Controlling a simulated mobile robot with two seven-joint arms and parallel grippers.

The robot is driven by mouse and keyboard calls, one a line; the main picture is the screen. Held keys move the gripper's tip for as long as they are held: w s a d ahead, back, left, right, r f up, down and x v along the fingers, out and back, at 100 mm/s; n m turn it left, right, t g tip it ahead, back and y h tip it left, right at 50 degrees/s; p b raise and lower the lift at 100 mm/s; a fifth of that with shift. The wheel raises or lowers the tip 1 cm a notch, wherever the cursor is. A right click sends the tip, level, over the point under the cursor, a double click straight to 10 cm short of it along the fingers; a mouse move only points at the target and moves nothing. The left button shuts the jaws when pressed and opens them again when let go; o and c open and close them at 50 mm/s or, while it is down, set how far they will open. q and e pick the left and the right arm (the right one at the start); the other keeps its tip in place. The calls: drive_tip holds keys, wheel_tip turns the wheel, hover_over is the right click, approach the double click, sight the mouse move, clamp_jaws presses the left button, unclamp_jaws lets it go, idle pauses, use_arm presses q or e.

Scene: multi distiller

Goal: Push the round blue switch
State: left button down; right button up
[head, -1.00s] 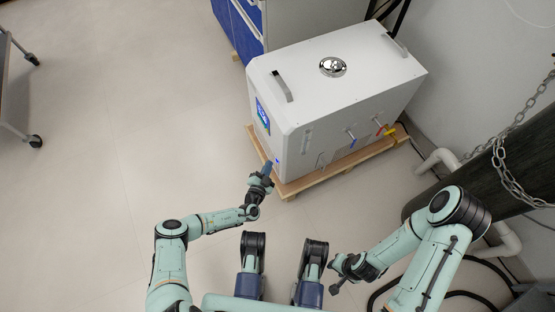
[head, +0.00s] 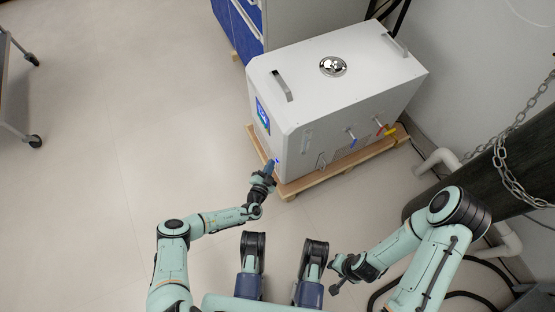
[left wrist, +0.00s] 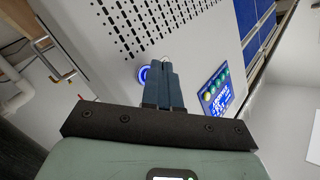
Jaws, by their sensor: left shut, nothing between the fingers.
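The round blue switch (left wrist: 144,76) glows as a blue ring on the white distiller's front panel in the left wrist view, partly hidden behind my fingers. In the head view it is a small blue spot (head: 277,161) low on the front edge of the distiller (head: 330,85). My left gripper (left wrist: 167,68) is shut and empty, its fingertips right beside and partly over the switch. In the head view my left gripper (head: 270,166) is at the panel; I cannot tell whether it touches. My right gripper (head: 340,275) is low, away from the distiller.
A blue display (left wrist: 215,95) is right of the switch in the left wrist view. The distiller stands on a wooden pallet (head: 330,175). Coloured valves (head: 382,129) are on its side. A dark cylinder with a chain (head: 480,175) is at right.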

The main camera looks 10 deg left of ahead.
use_arm(q)
drive_tip(key=shift+w+d, duration=0.1)
drive_tip(key=shift+d, duration=0.05)
idle(0.3)
drive_tip(key=shift+s+a, duration=0.35)
drive_tip(key=shift+a, duration=0.2)
drive_tip(key=shift+a, duration=0.1)
drive_tip(key=s+a, duration=0.1)
drive_tip(key=a, duration=0.1)
drive_tip(key=s+a+p, duration=0.1)
drive_tip(key=s+a, duration=0.1)
drive_tip(key=shift+s+a, duration=0.2)
drive_tip(key=shift+a, duration=0.2)
idle(0.3)
